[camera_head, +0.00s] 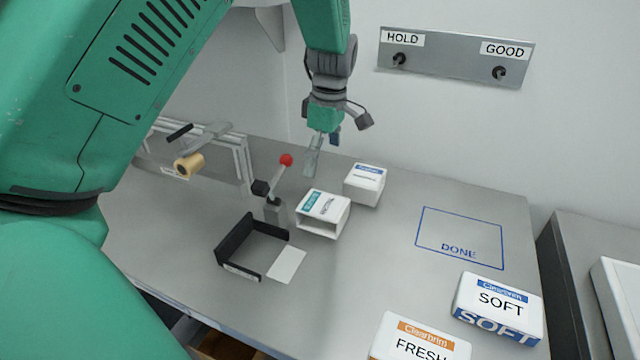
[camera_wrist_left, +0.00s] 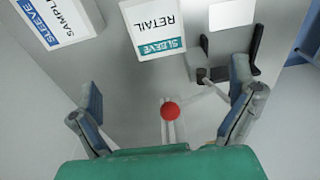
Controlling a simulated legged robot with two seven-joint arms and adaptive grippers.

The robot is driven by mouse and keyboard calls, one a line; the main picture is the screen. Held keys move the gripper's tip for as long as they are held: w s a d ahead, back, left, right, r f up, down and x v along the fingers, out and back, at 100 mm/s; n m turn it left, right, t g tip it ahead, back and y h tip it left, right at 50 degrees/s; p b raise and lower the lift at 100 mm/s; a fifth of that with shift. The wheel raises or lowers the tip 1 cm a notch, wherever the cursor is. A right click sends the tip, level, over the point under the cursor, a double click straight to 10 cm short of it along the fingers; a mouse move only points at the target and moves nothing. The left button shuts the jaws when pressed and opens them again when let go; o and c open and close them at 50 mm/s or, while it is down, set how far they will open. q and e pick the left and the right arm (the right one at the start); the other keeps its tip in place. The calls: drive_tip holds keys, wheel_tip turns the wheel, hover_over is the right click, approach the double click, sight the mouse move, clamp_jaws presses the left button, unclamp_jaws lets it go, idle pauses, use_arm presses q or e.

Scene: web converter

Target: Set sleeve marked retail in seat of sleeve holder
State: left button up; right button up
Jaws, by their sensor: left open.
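The sleeve marked RETAIL (camera_head: 323,208), white with a teal band and an open end, lies on the table. In the left wrist view the RETAIL sleeve (camera_wrist_left: 155,28) is top centre, beyond my fingertips and apart from them. The sleeve holder (camera_head: 240,245), a black angled bracket with a pale plate (camera_head: 287,264) by it, stands left of the sleeve; no sleeve is in it. It shows partly at the wrist view's upper right (camera_wrist_left: 256,50). My left gripper (camera_head: 336,132) is open and empty, above the table behind the sleeves. My right gripper is not in view.
A SAMPLE sleeve (camera_head: 365,184) sits just behind the RETAIL sleeve. SOFT (camera_head: 498,306) and FRESH (camera_head: 418,342) boxes lie at front right. The DONE outline (camera_head: 460,237) is empty. A HOLD/GOOD panel (camera_head: 455,58) is on the wall.

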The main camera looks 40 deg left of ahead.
use_arm(q)
drive_tip(key=w+d+y+p, duration=0.3)
drive_tip(key=d, duration=0.4)
hover_over(334, 207)
drive_tip(key=w+d, duration=0.1)
drive_tip(key=d, duration=0.1)
drive_tip(key=shift+g+y, duration=0.3)
drive_tip(key=shift+g, duration=0.1)
wheel_tip(334, 207, down, 7)
drive_tip(key=shift+f, duration=0.15)
drive_tip(key=shift+a+f, duration=0.2)
drive_tip(key=x, duration=0.1)
drive_tip(key=p+x, duration=0.2)
drive_tip(key=x, duration=0.1)
drive_tip(key=shift+s+d+f, duration=0.15)
drive_tip(key=shift+s+d, duration=0.05)
drive_tip(key=shift+d, duration=0.1)
drive_tip(key=shift+f, duration=0.25)
drive_tip(key=shift+d+f, duration=0.1)
drive_tip(key=shift+d, duration=0.05)
drive_tip(key=shift+a, duration=0.35)
drive_tip(key=c, duration=1.2)
